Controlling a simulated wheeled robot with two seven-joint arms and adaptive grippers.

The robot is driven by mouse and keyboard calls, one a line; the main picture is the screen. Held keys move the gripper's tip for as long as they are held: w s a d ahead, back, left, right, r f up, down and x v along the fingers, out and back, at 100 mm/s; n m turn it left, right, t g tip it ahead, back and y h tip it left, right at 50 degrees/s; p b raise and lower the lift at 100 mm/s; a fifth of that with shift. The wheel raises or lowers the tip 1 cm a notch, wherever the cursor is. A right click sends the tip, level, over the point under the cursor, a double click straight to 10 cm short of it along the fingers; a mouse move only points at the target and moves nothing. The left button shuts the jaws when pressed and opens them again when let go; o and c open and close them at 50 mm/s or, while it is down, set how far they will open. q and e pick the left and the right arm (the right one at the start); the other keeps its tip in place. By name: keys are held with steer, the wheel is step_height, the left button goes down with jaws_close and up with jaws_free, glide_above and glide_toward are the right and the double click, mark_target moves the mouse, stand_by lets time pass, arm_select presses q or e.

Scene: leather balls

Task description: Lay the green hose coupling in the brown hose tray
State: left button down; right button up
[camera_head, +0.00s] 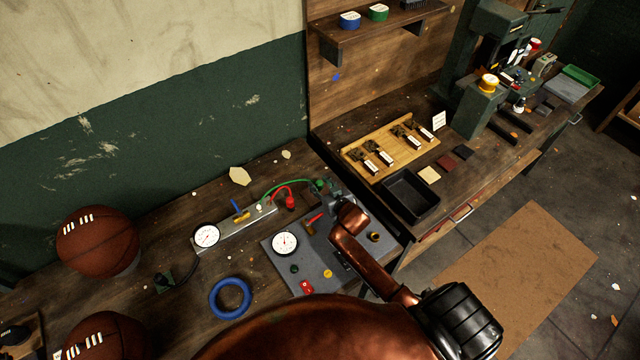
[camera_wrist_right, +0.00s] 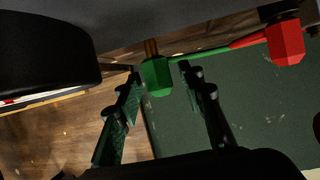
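The green hose coupling (camera_head: 320,184) is at the end of a thin green hose that arcs from a metal manifold bar (camera_head: 235,226). In the right wrist view the coupling (camera_wrist_right: 157,76) is a green hexagonal piece with a brass stem. My right gripper (camera_head: 336,196) is open around it. In the wrist view its two fingertips (camera_wrist_right: 160,74) are on either side of the coupling, with a visible gap on the right. I cannot pick out a brown hose tray for certain. My left gripper is not in view.
A red coupling (camera_head: 290,202) on a red hose is left of the green one. A black tray (camera_head: 412,207) and a wooden clamp board (camera_head: 385,145) are to the right.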

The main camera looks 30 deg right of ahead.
steer(key=shift+s+r, duration=0.15)
steer(key=shift+r, duration=0.05)
steer(key=v, duration=1.1)
steer(key=shift+s+r, duration=0.15)
steer(key=shift+s, duration=0.2)
steer(key=shift+p, duration=0.3)
stand_by(0.6)
